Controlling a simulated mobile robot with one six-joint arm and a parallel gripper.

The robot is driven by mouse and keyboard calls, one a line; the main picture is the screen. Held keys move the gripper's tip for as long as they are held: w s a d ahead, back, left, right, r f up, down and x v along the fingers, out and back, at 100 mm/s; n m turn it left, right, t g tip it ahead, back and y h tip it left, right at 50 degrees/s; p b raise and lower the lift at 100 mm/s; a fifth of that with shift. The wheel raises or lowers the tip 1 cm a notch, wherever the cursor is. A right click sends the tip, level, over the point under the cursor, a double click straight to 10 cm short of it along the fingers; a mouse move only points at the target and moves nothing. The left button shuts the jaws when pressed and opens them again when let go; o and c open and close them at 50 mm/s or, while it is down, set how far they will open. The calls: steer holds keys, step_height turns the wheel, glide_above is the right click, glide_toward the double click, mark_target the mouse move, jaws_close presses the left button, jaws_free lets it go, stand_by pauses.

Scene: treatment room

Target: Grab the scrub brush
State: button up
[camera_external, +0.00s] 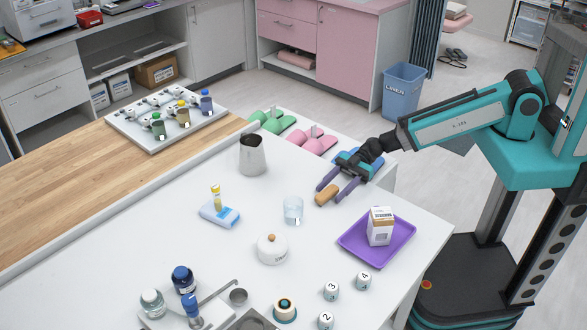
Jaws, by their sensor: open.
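A small tan, wooden-looking block, apparently the scrub brush (326,195), lies on the white table (255,210) near its far right edge. Its bristles cannot be made out. My gripper (330,192) is open, with its two purple fingers pointing down and left toward the brush. One fingertip shows on the far left side of the brush and the other on its near right side. I cannot tell whether either finger touches it or how high the fingers are above the table.
A clear glass (293,211) stands just left of the brush. A metal pitcher (252,155) is farther left. A purple tray (356,244) with a carton (380,226) lies to the right. A white lidded pot (272,249) and numbered cups (331,291) stand nearer the camera.

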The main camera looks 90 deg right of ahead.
mark_target(331, 189)
steer(key=shift+w+a, duration=0.4)
steer(key=shift+a, duration=0.05)
stand_by(0.3)
steer(key=c, duration=1.1)
steer(key=shift+c, duration=0.2)
steer(key=shift+r+b, duration=0.3)
steer(key=shift+r, duration=0.85)
step_height(331, 189, up, 8)
steer(key=p, duration=0.6)
steer(key=shift+f+p, duration=0.2)
steer(key=shift+p, duration=0.1)
